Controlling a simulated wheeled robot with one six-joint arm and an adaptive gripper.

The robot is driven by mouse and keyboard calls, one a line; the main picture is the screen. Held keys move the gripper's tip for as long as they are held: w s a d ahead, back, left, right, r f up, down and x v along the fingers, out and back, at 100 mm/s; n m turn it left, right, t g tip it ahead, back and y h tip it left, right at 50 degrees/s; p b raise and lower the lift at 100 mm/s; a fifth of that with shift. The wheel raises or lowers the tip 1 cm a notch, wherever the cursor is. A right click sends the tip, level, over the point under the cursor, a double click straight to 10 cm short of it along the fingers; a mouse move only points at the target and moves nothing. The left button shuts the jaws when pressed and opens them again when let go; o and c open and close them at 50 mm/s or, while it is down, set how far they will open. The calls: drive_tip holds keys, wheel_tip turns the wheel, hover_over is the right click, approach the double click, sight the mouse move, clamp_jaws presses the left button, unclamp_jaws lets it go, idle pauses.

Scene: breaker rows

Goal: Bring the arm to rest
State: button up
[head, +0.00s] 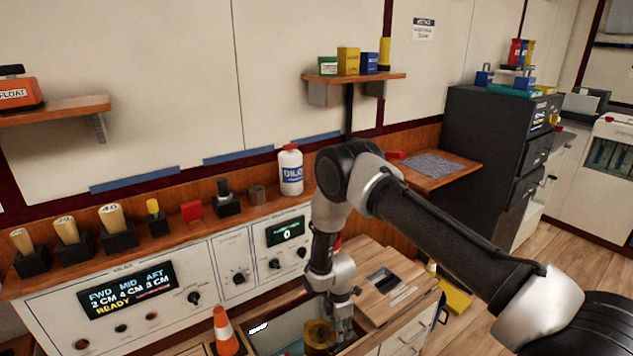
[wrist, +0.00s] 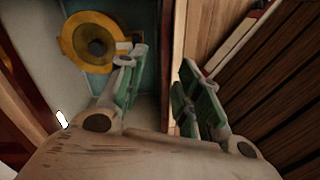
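My arm reaches in from the right in the head view, bent at the elbow, with its forearm pointing down. My gripper (head: 343,328) is at the low end, over the open bin (head: 273,333) in the counter. In the wrist view my gripper (wrist: 163,58) has its two green-padded fingers apart, with nothing held between them. A wooden edge (wrist: 178,50) of the bin shows in the gap; I cannot tell whether the fingers touch it. A yellow ring (wrist: 75,44) with a dark centre lies in the bin beside the left finger. It also shows in the head view (head: 318,334), partly hidden.
An orange cone (head: 224,332) stands left of the bin. A wooden-topped cabinet with a slot (head: 382,281) is to its right. The breaker panel (head: 128,291) has levers and a white bottle (head: 291,171) on the ledge above. A dark cabinet (head: 486,150) stands at right.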

drive_tip(key=shift+m+g+h, duration=0.4)
drive_tip(key=shift+m+g, duration=0.2)
drive_tip(key=shift+m, duration=0.3)
drive_tip(key=s, duration=0.1)
drive_tip(key=s+d, duration=0.2)
drive_tip(key=s, duration=0.1)
drive_tip(key=shift+d, duration=0.25)
drive_tip(key=s+d+r+m, duration=0.2)
drive_tip(key=d+r+m, duration=0.2)
drive_tip(key=r, duration=0.8)
drive_tip(key=s+d+r+m+g, duration=0.15)
drive_tip(key=d+r+m, duration=0.3)
drive_tip(key=r, duration=0.85)
drive_tip(key=s+d+r+m, duration=0.3)
drive_tip(key=d+r+m, duration=0.15)
drive_tip(key=r, duration=0.75)
drive_tip(key=s+d+r+m+t, duration=0.2)
drive_tip(key=s+d+r, duration=0.2)
drive_tip(key=r, duration=0.3)
drive_tip(key=s+d+r+m+t+y, duration=0.1)
drive_tip(key=s+d+r+m+t, duration=0.1)
drive_tip(key=s+r, duration=0.4)
drive_tip(key=s+d+r+m+t, duration=0.2)
drive_tip(key=s+d+r+t, duration=0.2)
drive_tip(key=r, duration=0.6)
drive_tip(key=s+d, duration=0.1)
drive_tip(key=d, duration=0.1)
drive_tip(key=shift+d+m, duration=0.3)
drive_tip(key=shift+a+r, duration=0.1)
drive_tip(key=shift+c, duration=0.2)
